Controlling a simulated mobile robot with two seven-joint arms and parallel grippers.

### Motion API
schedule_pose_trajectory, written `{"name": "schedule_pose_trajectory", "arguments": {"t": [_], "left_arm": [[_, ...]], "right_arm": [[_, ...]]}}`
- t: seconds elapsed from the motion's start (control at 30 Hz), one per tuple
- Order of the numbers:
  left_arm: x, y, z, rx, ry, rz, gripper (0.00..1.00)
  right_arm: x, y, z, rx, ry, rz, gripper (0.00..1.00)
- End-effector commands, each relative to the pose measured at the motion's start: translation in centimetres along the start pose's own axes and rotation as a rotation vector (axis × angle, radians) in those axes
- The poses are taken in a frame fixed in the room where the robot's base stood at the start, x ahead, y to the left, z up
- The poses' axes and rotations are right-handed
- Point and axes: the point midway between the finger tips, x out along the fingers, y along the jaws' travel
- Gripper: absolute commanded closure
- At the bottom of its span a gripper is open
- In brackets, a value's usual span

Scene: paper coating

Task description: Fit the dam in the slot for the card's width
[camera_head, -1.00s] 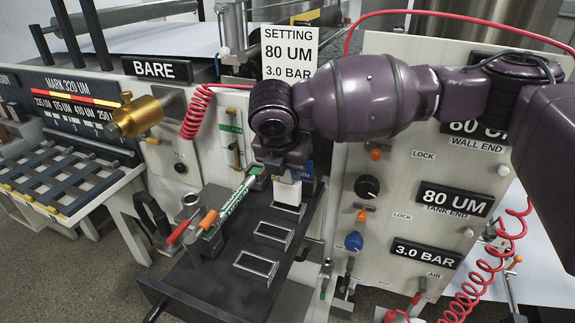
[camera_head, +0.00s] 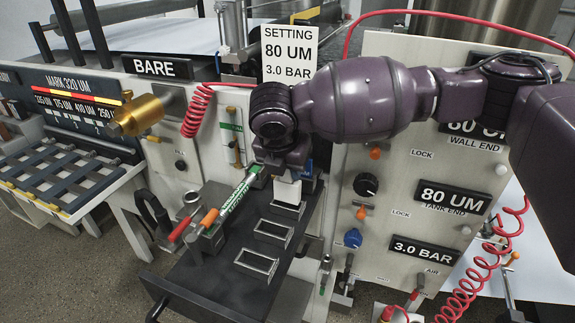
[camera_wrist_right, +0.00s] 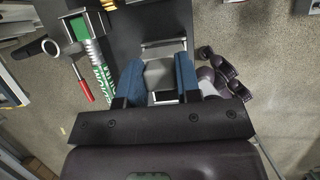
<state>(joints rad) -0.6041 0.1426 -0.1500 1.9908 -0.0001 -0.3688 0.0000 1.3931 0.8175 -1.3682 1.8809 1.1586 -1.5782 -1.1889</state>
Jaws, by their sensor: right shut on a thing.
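My right gripper (camera_head: 288,178) points down over the dark bench (camera_head: 215,268). It is shut on a pale block, which I take for the dam (camera_head: 288,192). In the right wrist view the dam (camera_wrist_right: 160,75) sits between the two blue fingers of the gripper (camera_wrist_right: 158,82). Several metal-rimmed slots lie in a row on the bench. The dam is at the far slot (camera_head: 287,210); I cannot tell whether it is inside the rim. The middle slot (camera_head: 273,233) and the near slot (camera_head: 257,263) look empty. The card (camera_head: 288,52) reads 80 UM, 3.0 BAR; no width shows.
A green-and-white marked tool (camera_head: 238,197) and red and orange handles (camera_head: 180,228) stand left of the slots. A panel with knobs (camera_head: 367,186) rises on the right, with a coiled red hose (camera_head: 475,275). A gold cylinder (camera_head: 138,115) projects at left.

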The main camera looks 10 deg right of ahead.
Motion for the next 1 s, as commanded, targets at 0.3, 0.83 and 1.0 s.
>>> {"name": "schedule_pose_trajectory", "arguments": {"t": [0.3,0.83,1.0], "left_arm": [[-0.1,0.0,0.1,0.0,-0.002,0.0,1.0],[0.1,0.0,-0.5,0.001,0.006,0.001,1.0],[0.1,0.0,-0.6,0.001,0.007,0.001,1.0]], "right_arm": [[0.6,0.0,-0.3,0.0,0.001,0.0,1.0],[1.6,0.0,-0.7,0.0,0.001,0.0,1.0],[1.9,0.0,-0.8,0.0,0.001,0.0,1.0]]}}
